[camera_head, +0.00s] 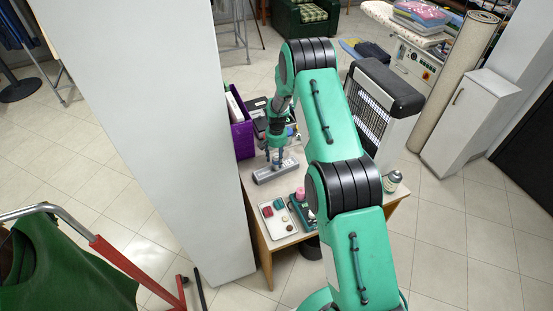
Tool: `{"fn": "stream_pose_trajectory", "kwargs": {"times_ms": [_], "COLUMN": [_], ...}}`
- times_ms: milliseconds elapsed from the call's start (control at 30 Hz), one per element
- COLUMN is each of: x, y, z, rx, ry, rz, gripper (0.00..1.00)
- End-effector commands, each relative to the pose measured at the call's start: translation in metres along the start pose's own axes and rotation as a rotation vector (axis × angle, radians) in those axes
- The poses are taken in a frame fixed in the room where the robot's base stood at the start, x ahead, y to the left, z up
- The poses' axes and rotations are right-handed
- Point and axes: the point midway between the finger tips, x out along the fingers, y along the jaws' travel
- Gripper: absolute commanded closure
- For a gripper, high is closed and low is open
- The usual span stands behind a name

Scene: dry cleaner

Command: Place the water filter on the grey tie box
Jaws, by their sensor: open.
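The grey tie box (265,175) looks to be the long, low grey box lying on the light wooden table, left of my arm. My gripper (276,159) points down right over this box, with its fingers apart and their tips close to its top. I cannot tell whether the tips touch it. I cannot clearly make out the water filter; something small between or under the fingers is too small to identify.
A purple bin (241,136) stands on the table's left side, beside a tall white panel (150,120). A white tray (279,222) with several small coloured items lies at the front. A black-and-white slatted unit (372,105) stands behind my arm, which hides the table's middle.

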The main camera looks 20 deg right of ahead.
Motion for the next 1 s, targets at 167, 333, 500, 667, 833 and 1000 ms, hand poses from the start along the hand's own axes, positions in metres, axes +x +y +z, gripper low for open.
{"fn": "stream_pose_trajectory", "kwargs": {"times_ms": [167,333,500,667,833,1000], "x": [-0.006,-0.020,-0.041,-0.065,-0.090,-0.109], "y": [0.000,0.000,0.000,0.000,0.000,0.000], "z": [-0.001,-0.001,-0.001,-0.001,-0.001,-0.001], "rx": [0.000,0.000,0.000,0.000,0.000,0.000], "ry": [0.001,0.002,0.003,0.002,0.002,0.001], "rz": [0.000,-0.001,-0.001,-0.001,-0.001,0.000], "gripper": [0.50,0.50,0.50,0.50,0.50,0.50]}}
